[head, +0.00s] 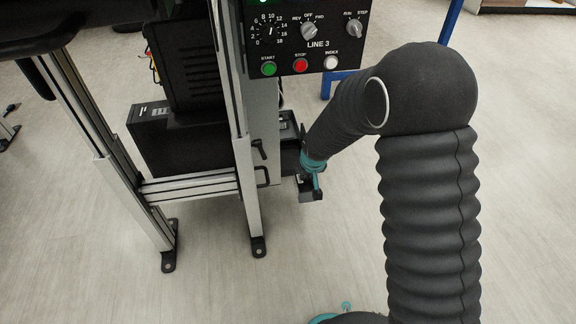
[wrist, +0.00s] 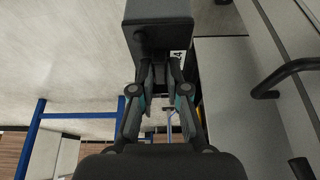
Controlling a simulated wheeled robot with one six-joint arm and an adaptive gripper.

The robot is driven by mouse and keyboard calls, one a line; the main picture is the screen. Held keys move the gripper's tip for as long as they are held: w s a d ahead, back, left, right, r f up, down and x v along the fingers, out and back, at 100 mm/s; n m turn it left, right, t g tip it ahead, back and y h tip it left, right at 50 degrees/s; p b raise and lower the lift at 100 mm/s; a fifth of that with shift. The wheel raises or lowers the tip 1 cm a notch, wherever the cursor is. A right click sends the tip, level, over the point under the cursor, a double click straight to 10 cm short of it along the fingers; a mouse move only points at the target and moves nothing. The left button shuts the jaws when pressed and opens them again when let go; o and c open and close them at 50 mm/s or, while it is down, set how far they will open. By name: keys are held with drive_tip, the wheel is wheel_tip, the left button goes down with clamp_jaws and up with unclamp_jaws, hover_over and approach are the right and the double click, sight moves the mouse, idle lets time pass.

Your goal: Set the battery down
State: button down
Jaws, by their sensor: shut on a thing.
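The battery is a dark box with a rounded knob on its near face and a white label marked 4 at its edge. It shows at the top of the wrist view (wrist: 160,30), and as a small black block low beside the frame post in the head view (head: 311,194). My gripper (wrist: 158,90) has teal and black fingers and is shut on a narrow part of the battery. In the head view my gripper (head: 313,166) is small and partly covered by my arm. The battery appears held above the floor; its underside is hidden.
The aluminium conveyor frame (head: 243,150) stands just left of my gripper, with black handles (head: 262,176) on its post. A control panel (head: 306,38) marked LINE 3 is above. A black cabinet (head: 185,150) is behind the frame. Open floor (head: 330,250) lies in front and right.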

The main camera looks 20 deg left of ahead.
drive_tip(key=shift+s+a, duration=0.1)
drive_tip(key=shift+a, duration=0.8)
drive_tip(key=w+a+f, duration=0.1)
drive_tip(key=w+a, duration=0.3)
drive_tip(key=w, duration=0.3)
drive_tip(key=w+a+f+b, duration=0.1)
drive_tip(key=w+a+f, duration=0.1)
drive_tip(key=w+a, duration=0.3)
drive_tip(key=shift+w+a+f, duration=0.15)
drive_tip(key=shift+w+f, duration=0.1)
drive_tip(key=shift+w, duration=1.35)
drive_tip(key=shift+f, duration=0.15)
drive_tip(key=c, duration=1.2)
unclamp_jaws()
drive_tip(key=shift+f, duration=0.1)
